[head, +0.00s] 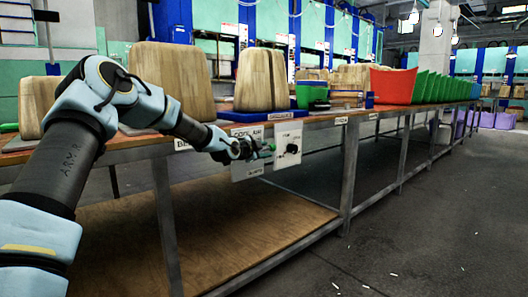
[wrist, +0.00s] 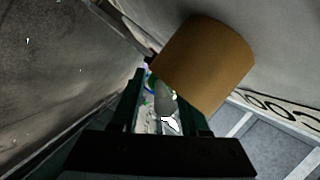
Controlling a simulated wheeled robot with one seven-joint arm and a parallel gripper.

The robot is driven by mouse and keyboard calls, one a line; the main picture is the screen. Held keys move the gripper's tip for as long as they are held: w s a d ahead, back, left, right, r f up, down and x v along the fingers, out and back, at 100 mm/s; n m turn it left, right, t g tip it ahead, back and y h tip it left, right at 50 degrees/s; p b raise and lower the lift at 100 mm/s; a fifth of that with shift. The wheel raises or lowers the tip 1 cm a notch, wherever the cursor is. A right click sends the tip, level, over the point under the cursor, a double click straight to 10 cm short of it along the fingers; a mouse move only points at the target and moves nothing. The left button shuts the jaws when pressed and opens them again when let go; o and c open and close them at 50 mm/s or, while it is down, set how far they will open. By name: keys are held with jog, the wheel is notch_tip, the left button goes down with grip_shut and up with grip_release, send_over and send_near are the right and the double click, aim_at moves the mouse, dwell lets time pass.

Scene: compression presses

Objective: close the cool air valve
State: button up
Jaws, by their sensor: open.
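The cool air panel (head: 247,160) is a pale plate under a "COOL AIR" sign on the table's front edge, partly hidden by my gripper. My gripper (head: 264,150) is right in front of it in the head view. In the wrist view my gripper (wrist: 163,88) is open, with two dark fingers. A brown cylinder (wrist: 205,62), possibly the valve's handle, stands out from the pale surface beside the "COO" lettering (wrist: 272,103). It overlaps the right finger in the picture and does not appear between the fingers. I cannot tell whether they touch.
A white panel with a black knob (head: 291,149) is just right of my gripper. The long table (head: 330,119) carries wooden blocks (head: 262,80), a red bin (head: 393,85) and several green bins.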

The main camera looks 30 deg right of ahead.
jog(key=shift+c, duration=0.2)
grip_shut()
